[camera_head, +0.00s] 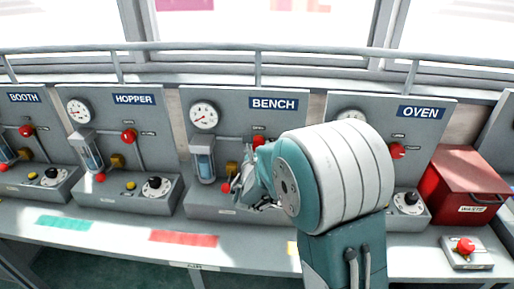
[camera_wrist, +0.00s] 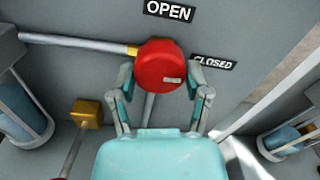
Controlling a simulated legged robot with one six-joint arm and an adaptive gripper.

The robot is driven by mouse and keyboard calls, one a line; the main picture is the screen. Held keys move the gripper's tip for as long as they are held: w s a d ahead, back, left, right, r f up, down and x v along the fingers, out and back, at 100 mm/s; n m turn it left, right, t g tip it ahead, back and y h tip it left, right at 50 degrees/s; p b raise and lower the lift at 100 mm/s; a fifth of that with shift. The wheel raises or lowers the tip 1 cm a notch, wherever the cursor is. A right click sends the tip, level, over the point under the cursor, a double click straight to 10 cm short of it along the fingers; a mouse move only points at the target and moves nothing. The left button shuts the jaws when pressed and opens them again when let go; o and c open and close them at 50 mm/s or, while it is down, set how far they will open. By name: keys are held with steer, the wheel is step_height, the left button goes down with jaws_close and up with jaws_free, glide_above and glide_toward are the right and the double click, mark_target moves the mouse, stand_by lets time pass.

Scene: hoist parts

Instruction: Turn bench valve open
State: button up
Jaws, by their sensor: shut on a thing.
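The bench valve is a round red knob (camera_wrist: 160,66) with a small pale mark, set on a grey panel. In the wrist view my gripper (camera_wrist: 158,90) has one finger on each side of the knob and is shut on it. An OPEN label (camera_wrist: 168,11) sits above the knob and a CLOSED label (camera_wrist: 213,63) to its right. The pale mark lies on the knob's lower right part. In the head view the knob (camera_head: 258,141) shows only partly, below the BENCH sign (camera_head: 273,104); my arm hides much of that panel and part of my gripper (camera_head: 240,188).
The hopper panel (camera_head: 133,99) stands to the left and the oven panel (camera_head: 421,113) to the right. A red waste box (camera_head: 466,182) and a red push button (camera_head: 465,246) are at the right. A yellow block (camera_wrist: 87,112) is left of my gripper.

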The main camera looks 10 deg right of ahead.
steer(key=n, duration=0.4)
steer(key=shift+n, duration=0.3)
steer(key=n, duration=0.4)
steer(key=shift+r+n, duration=0.1)
steer(key=shift+n, duration=0.2)
steer(key=n, duration=0.4)
steer(key=shift+r, duration=0.1)
steer(key=shift+a+n, duration=0.1)
steer(key=shift+n, duration=2)
steer(key=o, duration=1.1)
steer(key=shift+a, duration=0.15)
steer(key=shift+o, duration=0.2)
steer(key=shift+d, duration=0.2)
steer(key=shift+d, duration=0.1)
